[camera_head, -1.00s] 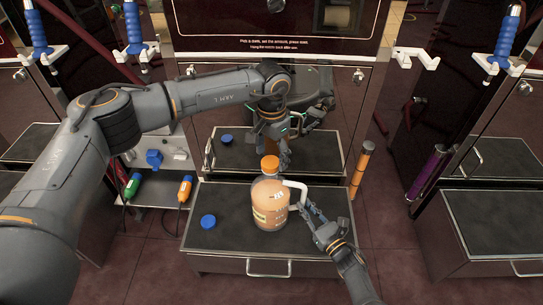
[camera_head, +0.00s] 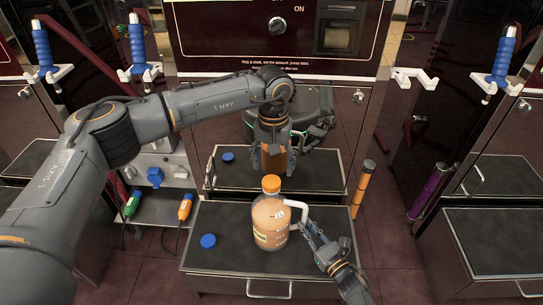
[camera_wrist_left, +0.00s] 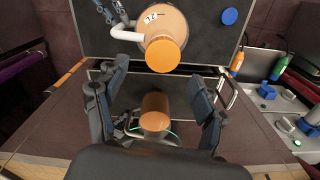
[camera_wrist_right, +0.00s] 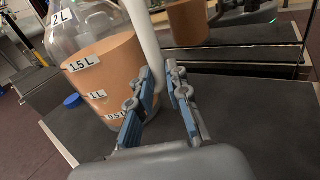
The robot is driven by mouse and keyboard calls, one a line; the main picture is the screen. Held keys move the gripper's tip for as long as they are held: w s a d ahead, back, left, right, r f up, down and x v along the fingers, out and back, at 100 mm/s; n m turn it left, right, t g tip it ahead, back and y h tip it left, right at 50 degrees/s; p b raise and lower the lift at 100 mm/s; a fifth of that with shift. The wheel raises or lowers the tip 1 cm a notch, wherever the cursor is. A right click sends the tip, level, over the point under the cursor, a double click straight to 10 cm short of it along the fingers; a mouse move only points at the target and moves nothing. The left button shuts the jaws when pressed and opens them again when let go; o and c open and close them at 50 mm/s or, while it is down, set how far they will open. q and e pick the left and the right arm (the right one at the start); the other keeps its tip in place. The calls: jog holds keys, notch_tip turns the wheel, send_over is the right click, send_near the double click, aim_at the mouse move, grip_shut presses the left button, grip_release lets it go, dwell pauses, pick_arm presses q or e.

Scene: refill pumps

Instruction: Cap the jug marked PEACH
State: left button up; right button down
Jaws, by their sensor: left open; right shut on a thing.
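A clear jug (camera_head: 270,222) of peach-coloured liquid stands upright on the dark shelf. Its front label is too small to read; the right wrist view shows volume marks on its side (camera_wrist_right: 98,75). An orange cap (camera_head: 271,184) sits on its neck; how tightly, I cannot tell. The cap also shows in the left wrist view (camera_wrist_left: 163,55). My left gripper (camera_head: 278,161) is open and empty, pointing down behind and above the cap, apart from it. My right gripper (camera_head: 311,232) is shut on the jug's white handle (camera_wrist_right: 143,35).
A blue cap (camera_head: 208,241) lies on the shelf (camera_head: 225,265) left of the jug. The shiny cabinet front behind mirrors jug and blue cap. An orange cylinder (camera_head: 364,180) stands right.

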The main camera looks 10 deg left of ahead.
pick_arm(q)
jog(key=n, duration=0.5)
jog(key=shift+d+r+n, duration=0.1)
jog(key=shift+r+n, duration=0.05)
jog(key=shift+n, duration=0.25)
jog(key=n, duration=0.5)
jog(key=shift+r+n, duration=0.2)
jog(key=shift+n, duration=0.1)
jog(key=n, duration=0.5)
jog(key=shift+r, duration=0.2)
jog(key=n, duration=0.6)
jog(key=shift+r, duration=0.15)
jog(key=n, duration=0.5)
jog(key=shift+s+r+n, duration=0.1)
jog(key=shift+r+n, duration=0.1)
jog(key=shift+n, duration=0.1)
jog(key=n, duration=0.5)
jog(key=shift+r, duration=0.2)
jog(key=n, duration=0.5)
jog(key=shift+r+n, duration=0.15)
jog(key=shift+n, duration=0.25)
jog(key=n, duration=0.4)
jog(key=shift+a+r, duration=0.15)
jog(key=shift+a, duration=0.1)
